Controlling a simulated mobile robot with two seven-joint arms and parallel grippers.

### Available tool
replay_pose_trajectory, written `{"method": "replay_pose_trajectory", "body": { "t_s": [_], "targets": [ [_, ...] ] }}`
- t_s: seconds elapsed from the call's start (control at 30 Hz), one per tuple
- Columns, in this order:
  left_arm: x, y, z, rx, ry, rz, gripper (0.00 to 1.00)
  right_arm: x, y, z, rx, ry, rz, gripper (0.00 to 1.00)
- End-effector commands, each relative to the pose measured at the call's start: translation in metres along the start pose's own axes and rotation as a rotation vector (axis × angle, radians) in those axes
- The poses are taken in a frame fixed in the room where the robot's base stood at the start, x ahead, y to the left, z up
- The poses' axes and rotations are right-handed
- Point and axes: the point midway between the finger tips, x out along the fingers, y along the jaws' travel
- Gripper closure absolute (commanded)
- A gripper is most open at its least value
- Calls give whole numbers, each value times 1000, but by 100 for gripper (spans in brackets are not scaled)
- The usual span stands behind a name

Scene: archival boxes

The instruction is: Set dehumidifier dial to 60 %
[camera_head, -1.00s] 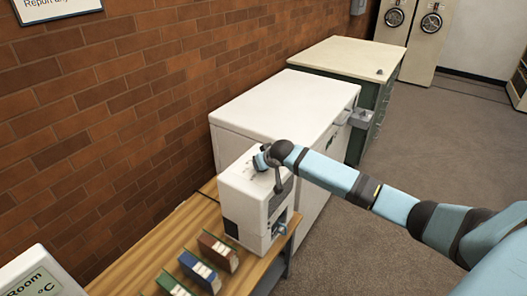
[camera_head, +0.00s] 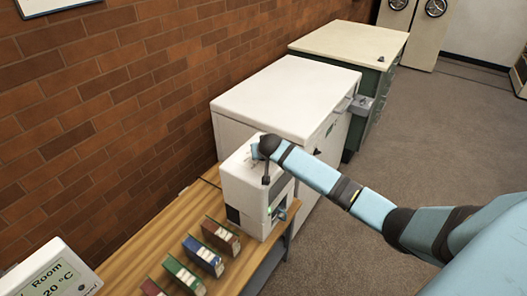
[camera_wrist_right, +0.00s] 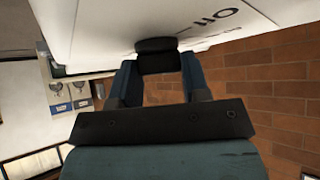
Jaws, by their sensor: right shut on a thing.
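The white dehumidifier (camera_head: 240,185) stands on the wooden bench, with a small green light on its front. My right gripper (camera_head: 258,153) is at its top face and hides most of the dial there. In the right wrist view the black dial knob (camera_wrist_right: 157,62) sits between the two blue fingers of my right gripper (camera_wrist_right: 156,77), which are shut on it. Dark printed marks show on the white top beside the knob, upside down and cut off, so I cannot read the setting. My left gripper is not in view.
Several coloured binders (camera_head: 203,256) stand on the wooden bench (camera_head: 150,250) left of the dehumidifier. A room display (camera_head: 50,278) reading 20 °C is at lower left. A white chest (camera_head: 285,95) stands close behind, and a brick wall (camera_head: 110,110) runs along the left.

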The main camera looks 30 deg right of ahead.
Motion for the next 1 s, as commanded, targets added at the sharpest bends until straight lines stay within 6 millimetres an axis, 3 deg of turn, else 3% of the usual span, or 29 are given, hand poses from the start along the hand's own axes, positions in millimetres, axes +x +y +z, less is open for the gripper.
{"method": "replay_pose_trajectory", "body": {
  "t_s": [0.07,0.1,0.2,0.57,0.67,1.0],
  "targets": [
    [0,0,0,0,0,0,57,0,0,0,-1,-1,0,81],
    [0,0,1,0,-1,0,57,0,0,0,-1,-1,0,51],
    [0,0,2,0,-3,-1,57,0,0,0,-1,-1,0,32],
    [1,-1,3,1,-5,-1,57,-7,0,0,-1,0,-1,32],
    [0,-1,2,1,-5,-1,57,-21,-1,0,-2,1,-3,32],
    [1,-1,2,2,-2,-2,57,-97,0,0,-1,2,-3,32]
  ]
}}
